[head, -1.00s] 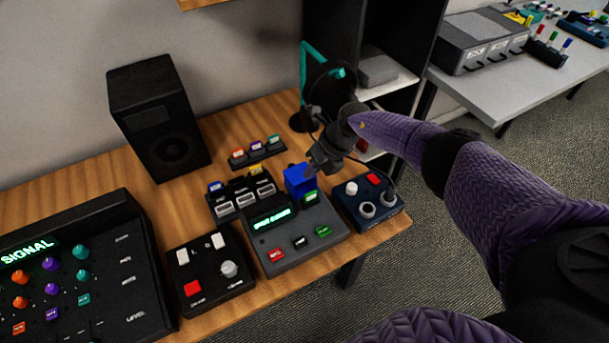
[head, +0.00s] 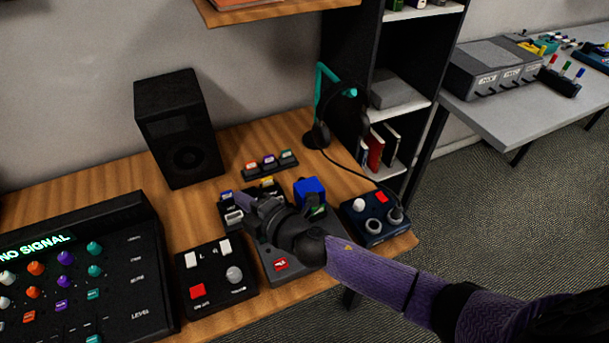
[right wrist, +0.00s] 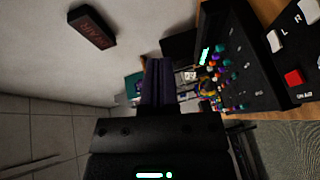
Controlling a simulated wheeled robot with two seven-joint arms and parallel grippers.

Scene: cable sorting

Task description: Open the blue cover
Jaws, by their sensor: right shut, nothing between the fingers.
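The blue cover (head: 309,190) shows in the head view at the back right of the grey control box (head: 283,265). It looks like an upright blue block, with a bit of green just below it; I cannot tell how far it is raised. My right gripper (head: 243,202) is shut and empty, to the left of the cover and apart from it in the picture. My right gripper and forearm hide much of the grey box, including its display. In the right wrist view my shut fingers (right wrist: 158,82) point away from the cover, which is not seen there. My left gripper is not in view.
A black switch box (head: 215,278) and a mixer panel (head: 85,270) are at the left. A navy knob box (head: 374,220) is at the right. A speaker (head: 180,130), a headphone stand (head: 318,135) and a small label rack (head: 271,163) stand behind.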

